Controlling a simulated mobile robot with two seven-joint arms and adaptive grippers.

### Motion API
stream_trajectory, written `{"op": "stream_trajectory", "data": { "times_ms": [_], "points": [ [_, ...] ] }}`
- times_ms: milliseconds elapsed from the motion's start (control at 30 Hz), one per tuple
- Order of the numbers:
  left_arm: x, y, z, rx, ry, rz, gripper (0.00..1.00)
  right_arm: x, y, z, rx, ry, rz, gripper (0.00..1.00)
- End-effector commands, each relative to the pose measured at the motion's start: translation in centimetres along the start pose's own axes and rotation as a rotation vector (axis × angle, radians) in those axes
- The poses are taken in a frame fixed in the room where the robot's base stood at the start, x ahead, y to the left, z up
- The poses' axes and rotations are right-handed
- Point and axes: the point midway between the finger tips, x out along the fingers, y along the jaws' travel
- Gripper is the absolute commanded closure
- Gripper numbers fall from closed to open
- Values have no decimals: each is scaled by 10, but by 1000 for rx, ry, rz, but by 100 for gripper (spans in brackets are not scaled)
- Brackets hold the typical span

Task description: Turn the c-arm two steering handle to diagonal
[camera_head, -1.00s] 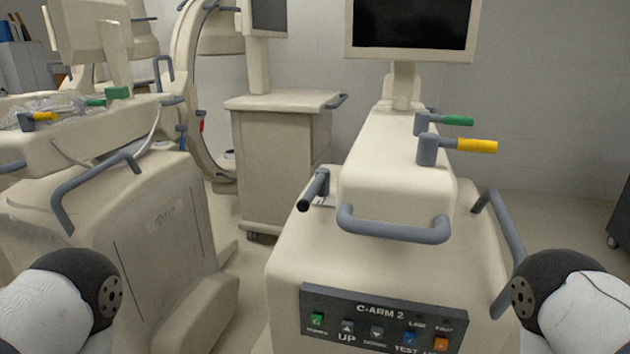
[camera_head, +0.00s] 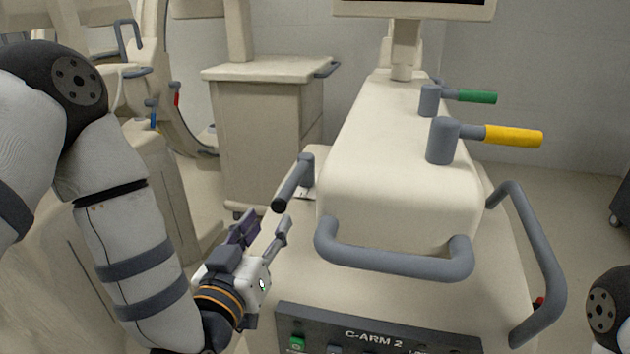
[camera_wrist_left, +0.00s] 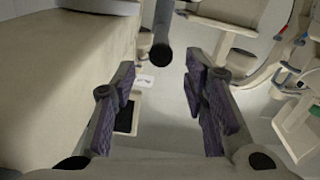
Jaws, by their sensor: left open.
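The C-arm 2 cart (camera_head: 420,185) is cream, with its name on the front panel (camera_head: 375,336). A grey lever with a dark round end, which looks like the steering handle (camera_head: 293,184), sticks out towards me at the cart's left. A small label lies beside its post. My left gripper (camera_head: 265,230) is open and empty, just below and in front of the lever's end, apart from it. In the left wrist view the lever (camera_wrist_left: 162,30) points down between and beyond the open fingers (camera_wrist_left: 160,75). My right gripper is out of view.
A grey push bar (camera_head: 395,262) crosses the cart's front, and a side rail (camera_head: 530,245) runs on the right. Green (camera_head: 476,97) and yellow (camera_head: 513,136) handles stand on top. Another cart (camera_head: 262,130) stands behind left.

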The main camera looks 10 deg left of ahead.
Motion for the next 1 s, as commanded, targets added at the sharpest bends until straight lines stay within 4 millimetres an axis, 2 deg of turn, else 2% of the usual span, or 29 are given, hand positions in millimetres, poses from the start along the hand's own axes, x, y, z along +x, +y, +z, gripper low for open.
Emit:
{"op": "stream_trajectory", "data": {
  "times_ms": [133, 400, 500, 633, 867, 967, 1000],
  "points": [
    [24, -1, -2, 0, 10, -2, 60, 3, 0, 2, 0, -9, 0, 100],
    [91, -1, 1, -1, 3, -3, 60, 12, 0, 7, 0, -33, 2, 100],
    [107, -1, 1, 0, 2, -2, 60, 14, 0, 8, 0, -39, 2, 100],
    [118, -1, 0, 0, 2, -1, 60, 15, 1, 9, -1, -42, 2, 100],
    [119, 0, -1, 1, 1, -1, 60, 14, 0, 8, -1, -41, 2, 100],
    [119, 0, -1, 1, 1, -1, 78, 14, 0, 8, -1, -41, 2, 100],
    [119, 0, -1, 1, 1, -1, 87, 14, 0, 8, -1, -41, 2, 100]
  ]
}}
